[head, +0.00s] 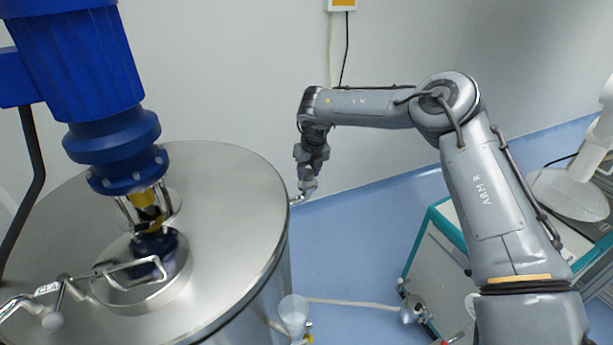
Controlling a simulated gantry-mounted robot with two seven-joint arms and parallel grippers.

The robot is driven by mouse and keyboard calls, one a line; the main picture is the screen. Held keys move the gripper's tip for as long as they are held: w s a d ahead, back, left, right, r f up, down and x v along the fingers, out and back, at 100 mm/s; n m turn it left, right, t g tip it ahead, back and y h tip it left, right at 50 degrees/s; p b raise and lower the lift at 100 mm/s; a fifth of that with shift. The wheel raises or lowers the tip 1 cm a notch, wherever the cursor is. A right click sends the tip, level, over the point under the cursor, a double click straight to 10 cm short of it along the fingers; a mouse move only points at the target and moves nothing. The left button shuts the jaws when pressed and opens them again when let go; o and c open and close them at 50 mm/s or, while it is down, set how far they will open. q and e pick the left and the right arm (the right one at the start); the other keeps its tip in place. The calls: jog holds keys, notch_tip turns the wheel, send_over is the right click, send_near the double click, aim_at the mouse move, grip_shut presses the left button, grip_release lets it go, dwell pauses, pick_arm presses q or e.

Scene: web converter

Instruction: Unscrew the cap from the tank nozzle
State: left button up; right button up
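The large steel tank (225,215) fills the left half of the head view. My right gripper (307,188) points down beside the tank's right rim, in front of the wall. A small shiny metal piece (299,198) shows at the rim by the fingertips. I cannot tell whether it is the nozzle, the cap or a part of the gripper, or whether the fingers touch it. The fingers are too small to tell open from shut. No cap can be made out clearly. My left gripper is not in view.
A blue motor (80,60) stands on the tank lid, with a bent metal handle (130,268) in front. A translucent cup-like part (293,308) and a pale hose (350,303) are low beside the tank. The hose runs to a metal fitting (413,308) by a teal-edged cabinet (432,262).

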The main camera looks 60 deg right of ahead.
grip_shut()
jog(key=shift+r+n+p, duration=0.1)
jog(key=shift+n+p, duration=0.35)
jog(key=shift+n, duration=0.25)
jog(key=shift+d+n+y, duration=0.1)
jog(key=shift+n+y, duration=0.3)
jog(key=shift+n, duration=0.9)
jog(key=shift+p, duration=0.3)
jog(key=shift+s+d+n+y, duration=0.15)
jog(key=shift+n+y, duration=0.15)
jog(key=shift+n, duration=1.7)
jog(key=shift+y, duration=0.3)
